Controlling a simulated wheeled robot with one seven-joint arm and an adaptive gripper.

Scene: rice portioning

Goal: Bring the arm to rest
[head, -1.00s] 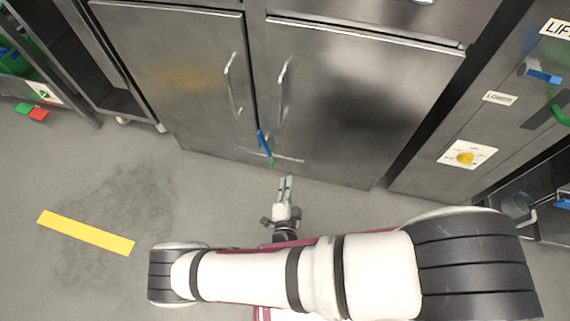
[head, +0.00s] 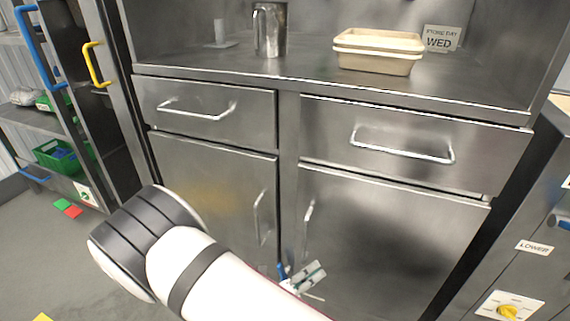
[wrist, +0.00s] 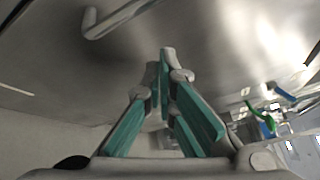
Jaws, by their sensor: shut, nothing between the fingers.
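My arm, white with dark bands, reaches across the bottom of the head view. My gripper (head: 310,275) is beyond its end, low in front of the cabinet doors, partly hidden by the arm. In the wrist view my gripper (wrist: 165,60) shows green finger pads closing to a point with nothing held. The steel cabinet (head: 385,235) stands behind it, with its doors and drawers closed. A door handle (wrist: 115,20) shows just beyond the fingertips in the wrist view; I cannot tell whether they touch.
A tan container (head: 378,52) and a steel cylinder (head: 269,30) stand on the counter above the drawers. A sign reading WED (head: 441,39) is behind. A rack with a green basket (head: 62,157) is at the left. A panel with a yellow knob (head: 508,310) is at lower right.

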